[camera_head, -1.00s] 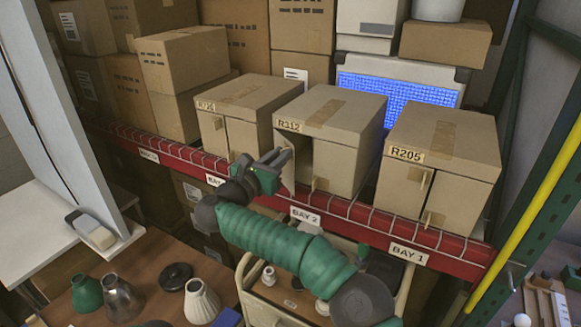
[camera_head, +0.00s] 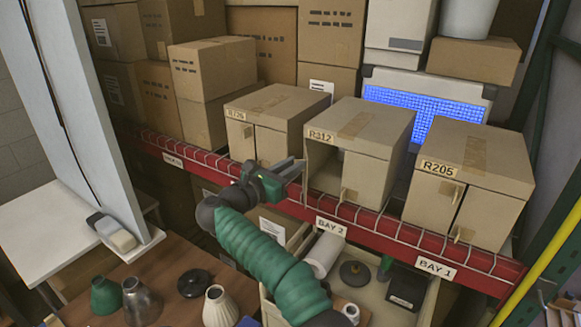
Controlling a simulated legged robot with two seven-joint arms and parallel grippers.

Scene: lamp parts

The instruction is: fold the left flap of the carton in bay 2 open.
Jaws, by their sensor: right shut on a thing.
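The carton R312 (camera_head: 372,130) stands on the shelf above the BAY 2 label (camera_head: 331,227). The left half of its front is open and shows a dark inside. Its right flap (camera_head: 363,182) is shut, with a small tab near its left edge. The left flap (camera_head: 304,185) is swung outward at the carton's left front edge and shows nearly edge-on, partly hidden by my gripper. My right gripper (camera_head: 289,170) is at this flap, shut on it; the exact contact is hard to see. My left gripper is not in view.
Carton R726 (camera_head: 275,106) stands close to the left and carton R205 (camera_head: 471,170) to the right. The red shelf beam (camera_head: 378,228) runs in front with wire mesh. Below are a cart (camera_head: 423,310) with parts and a brown table (camera_head: 150,270) with lamp parts.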

